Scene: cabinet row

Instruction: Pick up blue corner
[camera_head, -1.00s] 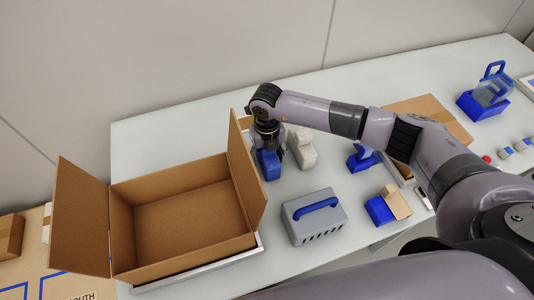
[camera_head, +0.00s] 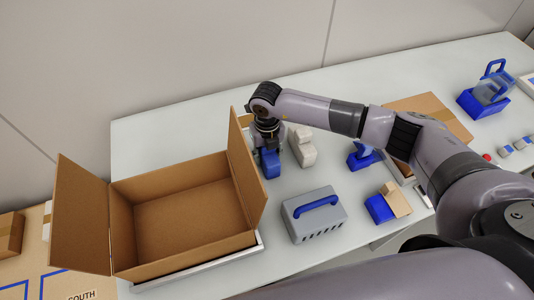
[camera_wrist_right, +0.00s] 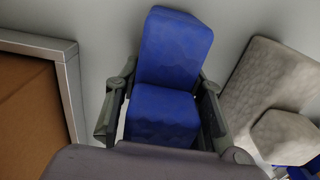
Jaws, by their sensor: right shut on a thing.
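The blue corner (camera_head: 270,164) is a stepped blue block just right of the open cardboard box. It also shows in the right wrist view (camera_wrist_right: 172,55), with a taller part and a lower step. My right gripper (camera_head: 266,143) points down over it and is shut on it. In the right wrist view its fingers (camera_wrist_right: 163,105) lie on both sides of the blue corner. I cannot tell whether the block touches the table. My left gripper is not in view.
The empty open cardboard box (camera_head: 122,232) stands close left, its flap beside my gripper. A whitish stepped block (camera_head: 301,147) is close right. A grey case with a blue handle (camera_head: 315,222) stands in front. Further right are a blue-and-tan block (camera_head: 380,209) and a blue clear-sided container (camera_head: 483,106).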

